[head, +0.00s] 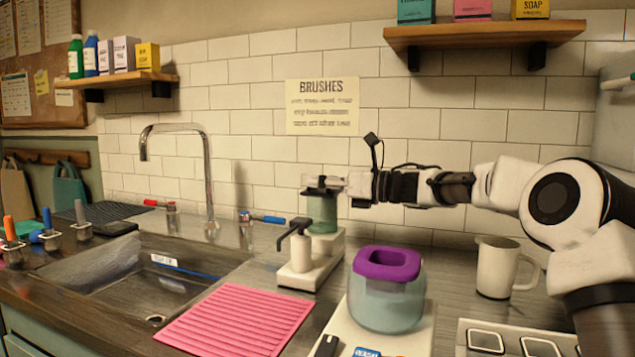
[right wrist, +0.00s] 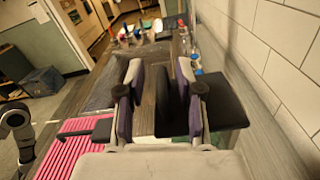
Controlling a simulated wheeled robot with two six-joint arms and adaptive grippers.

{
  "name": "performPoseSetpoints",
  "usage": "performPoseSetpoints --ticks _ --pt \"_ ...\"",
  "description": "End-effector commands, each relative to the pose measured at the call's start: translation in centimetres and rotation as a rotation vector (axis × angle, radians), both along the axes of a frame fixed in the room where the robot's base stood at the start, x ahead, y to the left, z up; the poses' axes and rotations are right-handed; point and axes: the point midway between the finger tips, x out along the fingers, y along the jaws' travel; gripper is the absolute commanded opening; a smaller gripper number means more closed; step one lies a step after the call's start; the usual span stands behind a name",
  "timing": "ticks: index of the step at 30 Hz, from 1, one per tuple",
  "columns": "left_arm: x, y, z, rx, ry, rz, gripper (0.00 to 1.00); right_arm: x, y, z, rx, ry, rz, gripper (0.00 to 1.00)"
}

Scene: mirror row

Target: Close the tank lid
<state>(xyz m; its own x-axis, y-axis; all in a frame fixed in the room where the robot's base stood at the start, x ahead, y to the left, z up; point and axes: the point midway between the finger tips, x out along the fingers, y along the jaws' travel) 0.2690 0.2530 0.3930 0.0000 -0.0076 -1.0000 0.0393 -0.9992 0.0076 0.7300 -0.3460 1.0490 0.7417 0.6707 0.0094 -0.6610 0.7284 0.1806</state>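A small teal tank (head: 322,213) stands on a white base behind the black-nozzled pump, against the tiled wall. My right gripper (head: 322,186) reaches in from the right, just above the tank's top, and hides part of it. In the right wrist view its two padded fingers (right wrist: 158,105) are apart. A flat black panel (right wrist: 228,104), which looks like the tank lid, lies beside and behind the right finger; a dark strip shows between the fingers. I cannot tell whether the fingers touch it, nor the lid's exact angle. My left gripper is not in view.
The white pump unit (head: 301,258) stands in front of the tank. A teal jar with a purple rim (head: 387,264) and a white mug (head: 499,268) stand to the right. A pink ribbed mat (head: 238,318) lies left, beside the sink (head: 130,275). A shelf (head: 480,33) hangs above.

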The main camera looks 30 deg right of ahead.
Motion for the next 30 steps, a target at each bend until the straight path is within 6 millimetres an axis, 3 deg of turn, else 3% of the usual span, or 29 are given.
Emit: performPoseSetpoints --ticks 8,16,21,30 --pt "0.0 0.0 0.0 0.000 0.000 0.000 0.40 -1.3 -1.3 0.2 0.004 -0.003 -0.004 0.35" --pt "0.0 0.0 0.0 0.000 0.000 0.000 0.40 -6.3 -5.8 0.1 0.007 -0.003 -0.001 0.35" --pt "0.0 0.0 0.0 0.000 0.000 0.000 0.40 -8.4 -7.6 -0.1 0.002 -0.001 0.001 0.35" --pt "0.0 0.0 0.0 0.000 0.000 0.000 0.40 -8.9 -8.0 -0.1 -0.001 -0.001 0.000 0.35"
